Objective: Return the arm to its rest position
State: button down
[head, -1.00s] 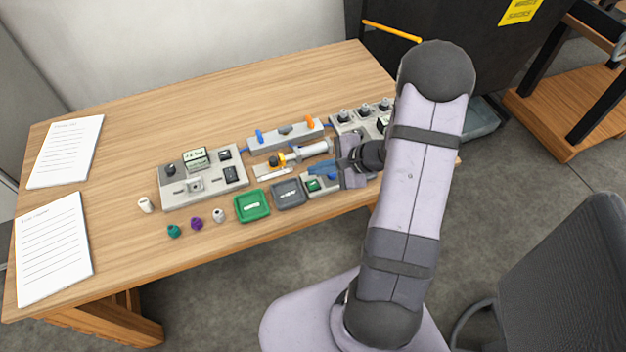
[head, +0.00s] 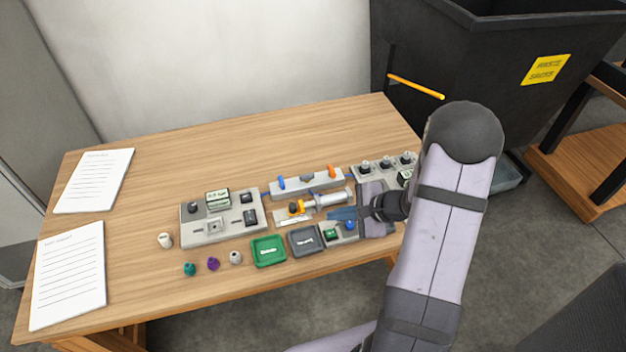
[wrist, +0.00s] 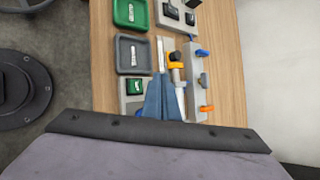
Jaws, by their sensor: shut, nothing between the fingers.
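My gripper (head: 338,213) is shut and empty, its blue fingers together and pointing left over the right part of the bench devices. My arm comes in from the lower right in the head view. In the wrist view the gripper (wrist: 162,82) shows with its fingers closed. They are near a clear column with a yellow-orange part (head: 297,208), which is also in the wrist view (wrist: 175,64). A small device with a green button (head: 331,233) sits just below the fingers. I cannot tell the exact height of the fingers above these things.
The wooden table (head: 180,150) holds a green tray (head: 267,257), a grey tray (head: 305,246), a grey control box (head: 197,228), a valve bar (head: 310,184) and a knob unit (head: 368,171). Two paper sheets lie left. A dark bin (head: 470,60) stands behind right. The table's back is clear.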

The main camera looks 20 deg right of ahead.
jog(key=shift+m, duration=0.3)
jog(key=s+a+f+n+g+h, duration=0.15)
jog(key=s+n+g, duration=0.35)
jog(key=s, duration=0.6)
jog(key=s+a+n+g, duration=0.2)
jog(key=s+n+g, duration=0.2)
jog(key=s, duration=0.7)
jog(key=w+a+r+n+t+h, duration=0.2)
jog(key=w+a+r+n+h, duration=0.1)
jog(key=r+n, duration=0.7)
jog(key=shift+a+h, duration=0.65)
jog(key=shift+h, duration=0.2)
